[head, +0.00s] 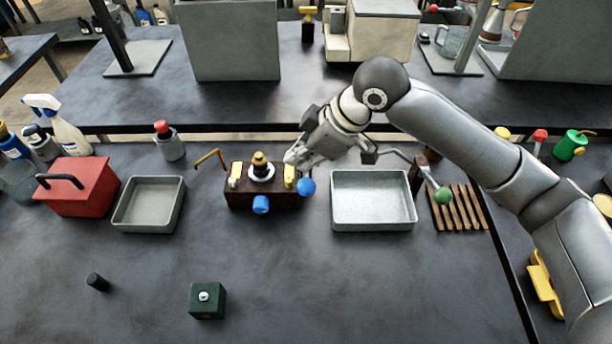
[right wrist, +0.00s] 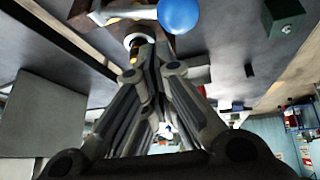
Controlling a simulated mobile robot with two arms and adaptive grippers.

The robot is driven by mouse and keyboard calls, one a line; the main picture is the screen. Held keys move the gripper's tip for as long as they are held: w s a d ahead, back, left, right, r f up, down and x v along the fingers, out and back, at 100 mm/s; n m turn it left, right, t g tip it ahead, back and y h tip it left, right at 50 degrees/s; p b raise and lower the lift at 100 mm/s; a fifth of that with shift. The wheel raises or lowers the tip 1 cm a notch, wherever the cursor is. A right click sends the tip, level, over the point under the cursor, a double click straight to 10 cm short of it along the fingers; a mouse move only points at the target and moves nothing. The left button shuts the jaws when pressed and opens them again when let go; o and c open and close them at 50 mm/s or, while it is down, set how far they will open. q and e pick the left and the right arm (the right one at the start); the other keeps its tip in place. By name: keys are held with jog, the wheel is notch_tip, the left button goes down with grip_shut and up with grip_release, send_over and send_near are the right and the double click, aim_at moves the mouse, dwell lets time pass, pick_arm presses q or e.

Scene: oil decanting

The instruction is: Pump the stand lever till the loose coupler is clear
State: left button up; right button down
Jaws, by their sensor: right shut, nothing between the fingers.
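The stand (head: 240,196) is a dark brown block at the middle of the table, with a blue knob (head: 261,204) on its front. A black and yellow coupler (head: 260,164) sits upright in a pale ring on its top. A lever's blue ball (head: 307,186) shows at the stand's right end; a blue ball (right wrist: 180,15) on a pale rod also shows in the right wrist view. My right gripper (head: 293,158) is shut and empty, just above and behind the stand's right end, apart from the ball. It hides part of the lever. My left gripper is out of view.
Grey trays flank the stand, left (head: 122,218) and right (head: 334,221). A green-ball lever (head: 442,195) stands by a slatted wooden rack (head: 470,212). A red caddy (head: 85,190) is at left. A green block (head: 207,300) and dark cylinder (head: 97,282) lie in front, with free table between.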

aim_at(305, 186)
jog(key=shift+f, duration=0.1)
jog(key=shift+s+f+p, duration=0.2)
jog(key=shift+f+p, duration=0.1)
jog(key=shift+s+f+b, duration=0.25)
jog(key=shift+s+f, duration=0.15)
jog(key=shift+f, duration=0.45)
jog(key=shift+s+f+b, duration=0.25)
jog(key=shift+s+f, duration=0.2)
jog(key=shift+f, duration=0.45)
jog(key=shift+s+f+b, duration=0.25)
jog(key=shift+s+f, duration=0.15)
jog(key=shift+f, duration=0.45)
dwell(2.5)
jog(key=shift+r, duration=0.1)
dwell(0.4)
notch_tip(305, 186, up, 6)
jog(key=w+p, duration=0.3)
jog(key=p, duration=0.4)
dwell(0.6)
